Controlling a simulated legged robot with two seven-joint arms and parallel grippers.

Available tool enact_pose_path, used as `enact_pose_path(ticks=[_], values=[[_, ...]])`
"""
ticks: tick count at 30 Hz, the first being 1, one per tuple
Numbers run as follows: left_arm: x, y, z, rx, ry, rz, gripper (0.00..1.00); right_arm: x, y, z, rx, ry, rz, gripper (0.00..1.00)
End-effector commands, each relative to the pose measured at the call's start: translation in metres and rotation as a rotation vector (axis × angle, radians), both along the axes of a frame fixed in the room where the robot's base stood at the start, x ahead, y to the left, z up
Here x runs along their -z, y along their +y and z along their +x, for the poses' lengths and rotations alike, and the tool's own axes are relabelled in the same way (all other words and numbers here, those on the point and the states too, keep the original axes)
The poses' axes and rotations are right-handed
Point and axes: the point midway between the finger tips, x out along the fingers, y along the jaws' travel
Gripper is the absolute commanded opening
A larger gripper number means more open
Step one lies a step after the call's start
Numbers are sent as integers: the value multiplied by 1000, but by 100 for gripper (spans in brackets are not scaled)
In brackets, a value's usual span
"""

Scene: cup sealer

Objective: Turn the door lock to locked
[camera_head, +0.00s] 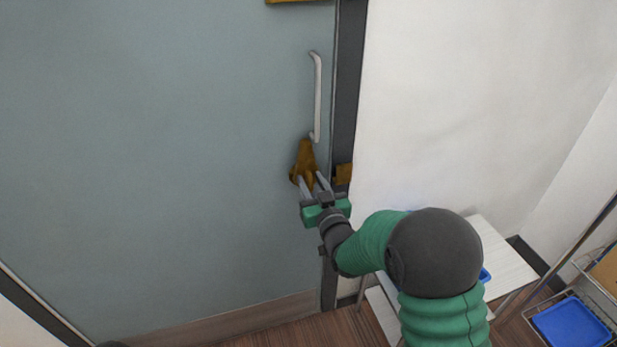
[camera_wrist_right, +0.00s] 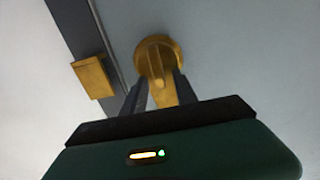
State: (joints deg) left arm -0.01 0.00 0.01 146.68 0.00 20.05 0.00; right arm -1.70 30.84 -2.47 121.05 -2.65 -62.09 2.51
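A brass door lock (camera_head: 305,153) sits on the grey-blue door (camera_head: 160,150), below a long pale handle (camera_head: 317,98). In the right wrist view the lock shows a round brass plate (camera_wrist_right: 166,46) with a raised turn piece, whose tail points down between my fingers. My right gripper (camera_head: 309,179) is at the lock with its two fingers apart, one on each side of the tail. The right wrist view also shows this gripper (camera_wrist_right: 160,78); whether either finger touches the tail is unclear. My left gripper is not in view.
A brass strike piece (camera_head: 343,174) is on the dark door frame (camera_head: 346,75) right of the lock. A white wall (camera_head: 460,90) lies beyond it. A pale table (camera_head: 500,258) and a blue tray (camera_head: 572,325) stand at lower right. The door's left side is clear.

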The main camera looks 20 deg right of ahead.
Motion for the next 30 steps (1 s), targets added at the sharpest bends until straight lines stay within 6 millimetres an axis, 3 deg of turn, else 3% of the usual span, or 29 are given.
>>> enact_pose_path(ticks=[3,11,30], values=[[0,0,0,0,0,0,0,1,0,1,0,1,0,32],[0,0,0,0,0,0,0,1,0,1,-1,2,1,0],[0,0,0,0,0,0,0,2,0,1,0,4,0,0]])
